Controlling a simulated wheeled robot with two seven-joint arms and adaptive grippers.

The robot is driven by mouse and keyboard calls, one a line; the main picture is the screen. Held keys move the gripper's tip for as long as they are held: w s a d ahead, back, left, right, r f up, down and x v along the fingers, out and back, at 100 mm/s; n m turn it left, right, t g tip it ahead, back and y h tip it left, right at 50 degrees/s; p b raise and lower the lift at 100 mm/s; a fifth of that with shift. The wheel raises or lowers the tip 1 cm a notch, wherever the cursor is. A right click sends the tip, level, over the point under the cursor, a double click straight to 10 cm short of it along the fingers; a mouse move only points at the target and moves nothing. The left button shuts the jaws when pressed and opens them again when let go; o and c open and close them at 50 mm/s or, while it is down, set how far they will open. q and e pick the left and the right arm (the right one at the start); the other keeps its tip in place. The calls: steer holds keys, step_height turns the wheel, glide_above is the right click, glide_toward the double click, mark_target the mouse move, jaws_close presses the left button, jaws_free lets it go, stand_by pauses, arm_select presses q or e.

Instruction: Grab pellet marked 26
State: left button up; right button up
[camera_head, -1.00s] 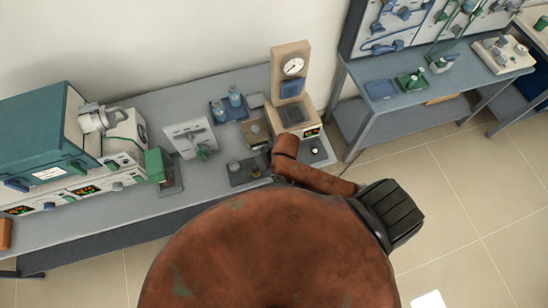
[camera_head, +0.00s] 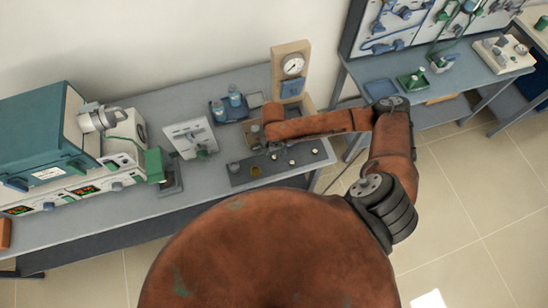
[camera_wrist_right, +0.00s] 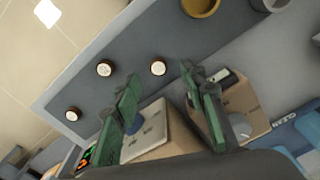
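Several small dark pellets with pale marked tops sit on a dark grey tray (camera_head: 283,173) at the bench's front right. In the right wrist view, three show: one (camera_wrist_right: 158,68) between and beyond my fingertips, one (camera_wrist_right: 104,68) to its left, and one (camera_wrist_right: 72,114) lower left. Their marks are too small to read, so I cannot tell which is 26. My right gripper (camera_wrist_right: 160,72) has its two green fingers apart, with nothing held. In the head view, the right gripper (camera_head: 272,142) is over the tray's back edge, partly hidden by my arm. My left gripper is not in view.
Behind are a gauge stand (camera_head: 291,65), a blue rack with bottles (camera_head: 235,97) and a white panel (camera_head: 190,135). A teal furnace (camera_head: 45,135) stands at left.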

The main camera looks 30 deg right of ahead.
mark_target(274, 157)
step_height(274, 157, down, 4)
steer(key=shift+d+f, duration=0.1)
steer(key=shift+d, duration=0.05)
steer(key=shift+c, duration=0.2)
steer(key=c, duration=0.8)
